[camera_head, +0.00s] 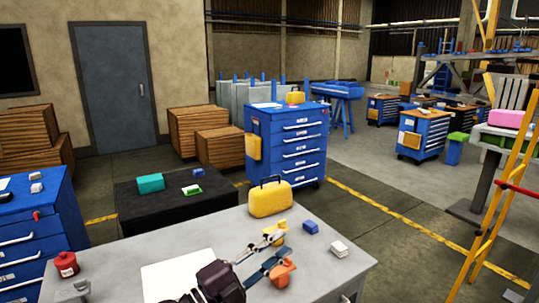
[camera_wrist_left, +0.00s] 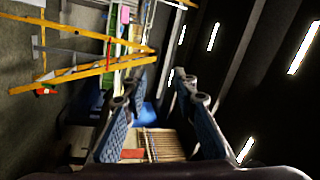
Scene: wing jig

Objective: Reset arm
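My left gripper (camera_head: 278,248) reaches in over the grey table (camera_head: 345,266) from the bottom of the head view. Its two fingers are spread apart, with nothing seen between them. In the left wrist view, the fingers with blue pads (camera_wrist_left: 161,85) also stand apart and empty. A yellow object (camera_head: 275,232) and an orange object (camera_head: 281,273) show beside the fingers in the head view. I cannot tell whether the fingers touch them. My right gripper is in neither view.
A blue drawer cabinet (camera_head: 288,146) is behind; a yellow ladder (camera_head: 497,210) is at right.

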